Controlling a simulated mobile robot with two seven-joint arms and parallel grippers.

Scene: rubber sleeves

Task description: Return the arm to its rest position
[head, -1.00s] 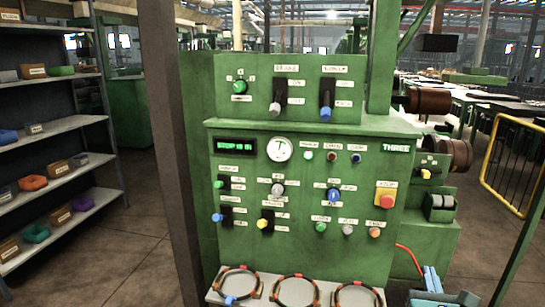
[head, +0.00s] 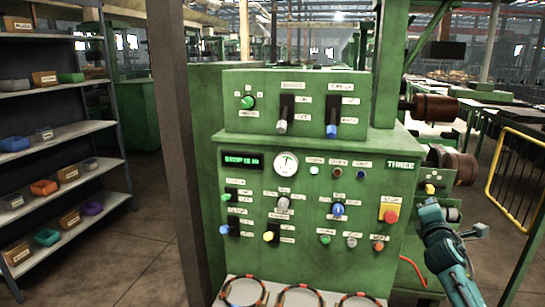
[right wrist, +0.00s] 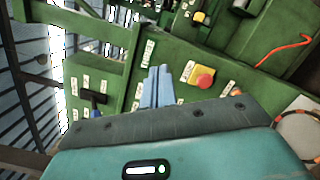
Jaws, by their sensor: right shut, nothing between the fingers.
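My right arm (head: 448,257) is teal and rises from the bottom right of the head view, in front of the right edge of the green machine panel (head: 300,258). Its fingers are hard to make out there. In the right wrist view my right gripper (right wrist: 157,72) shows two pale blue fingers pressed together with nothing between them. They appear over the green panel, beside the red button on its yellow plate (right wrist: 203,77); I cannot tell the gap. My left gripper is not in view.
The panel carries several switches, a gauge (head: 286,163) and a red stop button (head: 391,216). Below are ring-shaped bands (head: 300,299) on a ledge. A shelf with small bins (head: 70,129) stands left, past a brown post (head: 178,150). A yellow railing (head: 488,190) stands right.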

